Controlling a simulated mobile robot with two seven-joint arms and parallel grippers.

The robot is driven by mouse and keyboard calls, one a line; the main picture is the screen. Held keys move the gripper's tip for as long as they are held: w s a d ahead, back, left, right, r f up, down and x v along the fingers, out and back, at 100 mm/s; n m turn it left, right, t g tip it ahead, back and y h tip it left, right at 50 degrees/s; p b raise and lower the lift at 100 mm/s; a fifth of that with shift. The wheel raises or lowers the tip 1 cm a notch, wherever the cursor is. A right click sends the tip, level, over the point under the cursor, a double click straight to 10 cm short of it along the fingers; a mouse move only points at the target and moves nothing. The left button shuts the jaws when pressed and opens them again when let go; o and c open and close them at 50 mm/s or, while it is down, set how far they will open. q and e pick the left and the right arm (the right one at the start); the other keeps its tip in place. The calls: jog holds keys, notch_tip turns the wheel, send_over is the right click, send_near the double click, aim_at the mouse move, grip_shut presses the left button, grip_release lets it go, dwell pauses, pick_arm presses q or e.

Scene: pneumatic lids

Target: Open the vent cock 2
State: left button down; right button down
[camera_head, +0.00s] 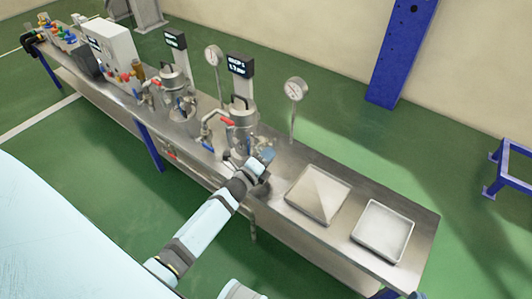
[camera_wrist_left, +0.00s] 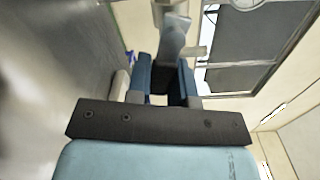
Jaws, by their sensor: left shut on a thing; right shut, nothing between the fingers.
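My left gripper (camera_head: 266,157) is at the front right side of the nearer steel vessel (camera_head: 242,125), low near the bench top. In the left wrist view its two blue fingers (camera_wrist_left: 166,85) are closed around a small part at the foot of a grey metal piece (camera_wrist_left: 172,38). I take the held part to be the handle of vent cock 2, but the fingers hide most of it and its lever angle cannot be told. My right gripper is not in view.
The bench (camera_head: 330,168) carries a second vessel (camera_head: 175,85) farther left, with red-handled valves, and gauges (camera_head: 295,90) on stands behind. The display post (camera_head: 240,66) rises behind the nearer vessel.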

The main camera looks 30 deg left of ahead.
pick_arm(q)
jog(key=shift+d+r+n+p, duration=0.1)
jog(key=shift+r+n+p, duration=0.4)
jog(key=shift+n, duration=0.3)
jog(key=shift+r+n+p, duration=0.2)
jog(key=shift+n+p, duration=0.4)
jog(key=shift+n, duration=0.3)
pick_arm(e)
jog(key=shift+s+d+f+g+h, duration=0.3)
jog(key=shift+s+d+f+g, duration=0.35)
jog(key=shift+f, duration=0.25)
pick_arm(q)
jog(key=c, duration=1)
grip_release()
jog(key=s+a+p, duration=0.1)
jog(key=s+p, duration=0.1)
jog(key=s, duration=1.1)
jog(key=shift+s, duration=0.4)
pick_arm(e)
jog(key=shift+d, duration=0.25)
